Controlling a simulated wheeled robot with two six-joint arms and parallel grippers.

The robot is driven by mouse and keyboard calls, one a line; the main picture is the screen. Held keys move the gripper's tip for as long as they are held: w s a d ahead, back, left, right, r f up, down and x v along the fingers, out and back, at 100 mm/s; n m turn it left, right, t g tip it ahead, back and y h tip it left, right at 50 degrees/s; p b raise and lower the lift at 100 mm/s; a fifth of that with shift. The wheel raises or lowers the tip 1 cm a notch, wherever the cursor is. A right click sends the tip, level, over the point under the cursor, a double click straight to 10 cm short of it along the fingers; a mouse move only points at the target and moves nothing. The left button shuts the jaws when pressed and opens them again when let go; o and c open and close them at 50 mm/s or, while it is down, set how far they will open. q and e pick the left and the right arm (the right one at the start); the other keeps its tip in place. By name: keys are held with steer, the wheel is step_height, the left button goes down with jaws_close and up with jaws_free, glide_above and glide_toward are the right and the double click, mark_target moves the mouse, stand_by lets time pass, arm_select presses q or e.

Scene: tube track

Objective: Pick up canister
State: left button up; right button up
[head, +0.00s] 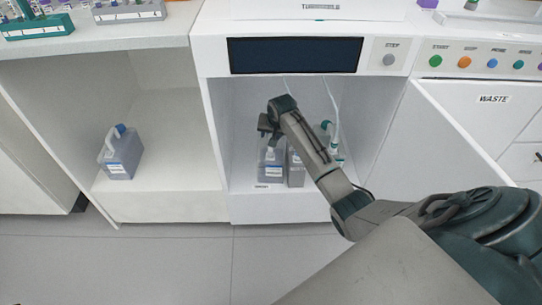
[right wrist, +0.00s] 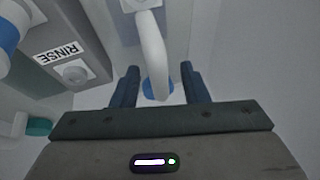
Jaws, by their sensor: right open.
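My right gripper (head: 268,136) reaches into the open middle cabinet, above a translucent grey canister (head: 271,172) with a white label. In the right wrist view the gripper (right wrist: 159,72) is open, and a blue cap or collar (right wrist: 155,88) with a white curved tube or handle (right wrist: 152,45) shows between its fingers. I cannot tell whether the fingers touch it. A second grey canister (head: 296,172) stands close to the right, partly hidden by my arm. Another canister (head: 120,155) with a blue cap stands alone in the left cubby. My left gripper is not in view.
In the right wrist view a grey container labelled RINSE (right wrist: 62,50) stands close at left. A teal cap (right wrist: 38,127) shows lower left. Thin tubes (head: 333,95) hang in the cabinet. An open door (head: 440,140) with a WASTE panel beyond flanks the right side.

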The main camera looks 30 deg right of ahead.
jaws_close()
stand_by(1.4)
